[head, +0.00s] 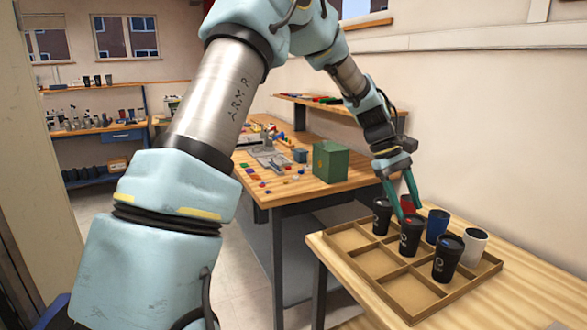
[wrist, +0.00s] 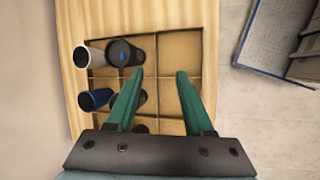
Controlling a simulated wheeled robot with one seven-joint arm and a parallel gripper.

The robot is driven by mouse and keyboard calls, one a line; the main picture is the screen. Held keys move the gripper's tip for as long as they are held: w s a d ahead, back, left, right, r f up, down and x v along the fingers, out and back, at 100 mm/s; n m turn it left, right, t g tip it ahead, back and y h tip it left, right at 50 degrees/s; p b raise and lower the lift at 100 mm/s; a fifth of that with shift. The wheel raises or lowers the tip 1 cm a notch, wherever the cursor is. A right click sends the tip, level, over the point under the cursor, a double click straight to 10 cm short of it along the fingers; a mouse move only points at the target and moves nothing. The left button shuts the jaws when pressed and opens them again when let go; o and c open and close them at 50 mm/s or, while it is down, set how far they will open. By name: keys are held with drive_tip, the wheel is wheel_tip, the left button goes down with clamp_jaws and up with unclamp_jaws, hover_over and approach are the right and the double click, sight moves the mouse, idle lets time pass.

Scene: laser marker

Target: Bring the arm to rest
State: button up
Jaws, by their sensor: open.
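My arm reaches over a table on the right. My gripper (head: 408,211) has two teal fingers, spread apart and pointing down, above the cups in a divided wooden tray (head: 410,291). In the wrist view my gripper (wrist: 160,73) is open, with only tray compartments showing between its fingers. The tray holds black cups (head: 447,259), a blue cup (head: 437,226) and a white cup (head: 474,247). The wrist view also shows the white cup (wrist: 88,55) and the blue cup (wrist: 95,99); the left finger and palm partly hide darker cups.
A workbench (head: 330,186) with a green box (head: 330,162) and small coloured parts stands behind the tray table. A white wall (head: 510,120) runs along the right. Several front and left tray compartments are empty. Shelves stand at the far left.

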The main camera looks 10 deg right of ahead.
drive_tip(key=w+a+f+m+t+y, duration=0.15)
drive_tip(key=a+t, duration=0.25)
drive_tip(key=a, duration=2.2)
drive_tip(key=s+a+f+y, duration=0.1)
drive_tip(key=s+a, duration=0.3)
drive_tip(key=a, duration=0.3)
drive_tip(key=s+a+m+t+y, duration=0.1)
drive_tip(key=s+a, duration=0.2)
drive_tip(key=a, duration=0.5)
drive_tip(key=shift+s+f, duration=0.35)
drive_tip(key=shift+f, duration=0.05)
